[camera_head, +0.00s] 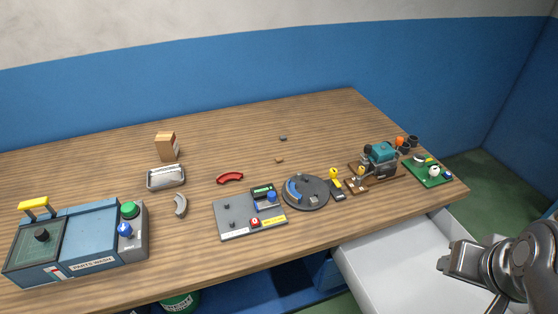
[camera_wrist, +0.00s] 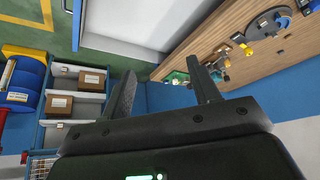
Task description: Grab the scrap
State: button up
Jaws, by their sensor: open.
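Nothing in view is labelled as scrap, and I cannot tell for sure which piece it is. Two small loose bits lie on the wooden table: a dark grey bit (camera_head: 283,138) and a brown bit (camera_head: 279,160). A red curved piece (camera_head: 230,178) and a grey curved piece (camera_head: 181,205) also lie loose there. My gripper (camera_head: 445,264) is at the lower right, beyond the table's front edge and over the open white drawer (camera_head: 400,268), apart from these pieces. In the wrist view my gripper (camera_wrist: 162,78) has its two fingers spread with nothing between them.
On the table (camera_head: 330,122) stand a parts washer (camera_head: 85,242), a metal tray (camera_head: 166,185), a cardboard box (camera_head: 166,146), a grey fixture board (camera_head: 232,226), a round turntable (camera_head: 305,203), a teal machine (camera_head: 380,158) and a green board (camera_head: 428,177). The table's back middle is mostly clear.

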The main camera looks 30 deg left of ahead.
jog(key=shift+c, duration=0.5)
jog(key=shift+w, duration=0.1)
jog(key=w+a+r+n, duration=0.35)
jog(key=w+a, duration=0.35)
jog(key=w, duration=0.6)
jog(key=n+g+y, duration=0.3)
jog(key=n, duration=0.4)
send_over(279, 158)
jog(key=s+d, duration=0.2)
jog(key=d, duration=0.1)
jog(key=f, duration=2.3)
jog(key=shift+s, duration=0.2)
jog(key=shift+y, duration=0.3)
jog(key=shift+w+a+x, duration=0.1)
jog(key=shift+w+x, duration=0.05)
jog(key=shift+x, duration=1.35)
jog(key=shift+w+a+x, duration=0.15)
jog(key=shift+x, duration=1.3)
jog(key=shift+r, duration=0.15)
jog(key=shift+c, duration=0.4)
